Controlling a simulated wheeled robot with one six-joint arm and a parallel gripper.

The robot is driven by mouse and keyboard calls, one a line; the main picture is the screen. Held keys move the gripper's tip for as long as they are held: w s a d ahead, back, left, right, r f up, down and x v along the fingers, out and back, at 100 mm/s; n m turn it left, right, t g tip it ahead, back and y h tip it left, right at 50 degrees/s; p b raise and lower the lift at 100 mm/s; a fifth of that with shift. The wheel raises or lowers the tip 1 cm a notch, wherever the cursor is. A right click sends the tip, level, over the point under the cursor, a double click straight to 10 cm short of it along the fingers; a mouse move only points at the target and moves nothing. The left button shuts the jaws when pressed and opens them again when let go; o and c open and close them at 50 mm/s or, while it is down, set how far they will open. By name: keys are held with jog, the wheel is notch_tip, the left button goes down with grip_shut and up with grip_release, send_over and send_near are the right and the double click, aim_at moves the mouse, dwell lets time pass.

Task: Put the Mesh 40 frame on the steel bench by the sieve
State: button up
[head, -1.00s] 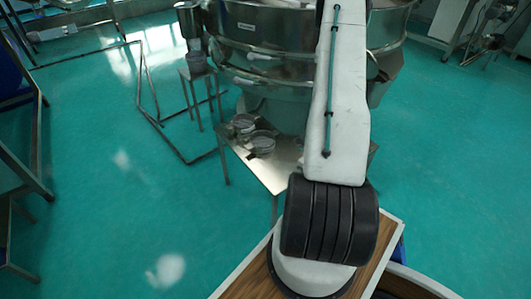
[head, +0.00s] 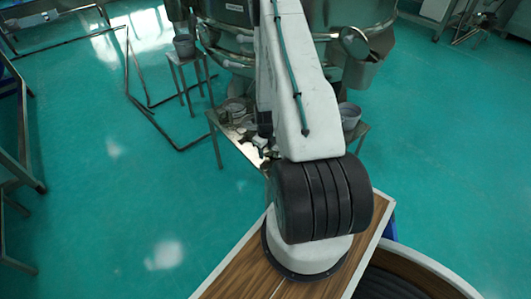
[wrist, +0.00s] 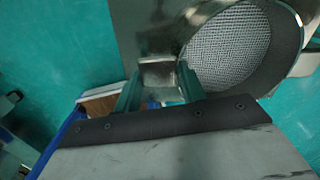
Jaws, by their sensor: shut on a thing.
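In the wrist view my gripper (wrist: 160,82) is shut on the metal tab of a round mesh frame (wrist: 285,25). The frame has a grey rim and fine pale mesh; no label is readable, so I cannot tell its mesh number. A grey steel surface (wrist: 135,22) shows beside the frame; whether the frame touches it I cannot tell. In the head view the steel bench (head: 258,160) stands in front of the sieve (head: 325,15), partly behind my arm. A round frame (head: 234,106) sits on its left part. My gripper is mostly hidden there.
A grey round vessel (head: 349,115) shows at the bench's right end. A small stand (head: 186,70) with a grey cup (head: 184,45) is left of the sieve. A pipe rail (head: 150,118) runs along the floor.

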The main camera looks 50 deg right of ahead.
jog(key=shift+f, duration=0.6)
jog(key=shift+f, duration=0.1)
jog(key=o, duration=1.1)
jog(key=shift+c, duration=0.2)
notch_tip(320, 180, up, 12)
jog(key=w+a+r+n, duration=0.1)
jog(key=a+r+n, duration=0.5)
jog(key=r, duration=0.4)
jog(key=a+r+n, duration=0.5)
jog(key=a+r, duration=0.1)
jog(key=r, duration=0.4)
jog(key=w+a+r+n, duration=0.1)
jog(key=a+r+n, duration=0.5)
jog(key=r, duration=0.4)
jog(key=s+a+r+n, duration=0.6)
jog(key=s+a+n, duration=0.2)
jog(key=s+n, duration=0.1)
jog(key=s+a+r+n+t, duration=0.1)
jog(key=s+a+r+n, duration=0.6)
jog(key=s+n, duration=0.3)
jog(key=shift+s+a+n, duration=0.3)
jog(key=shift+s+a, duration=0.4)
jog(key=shift+s, duration=0.2)
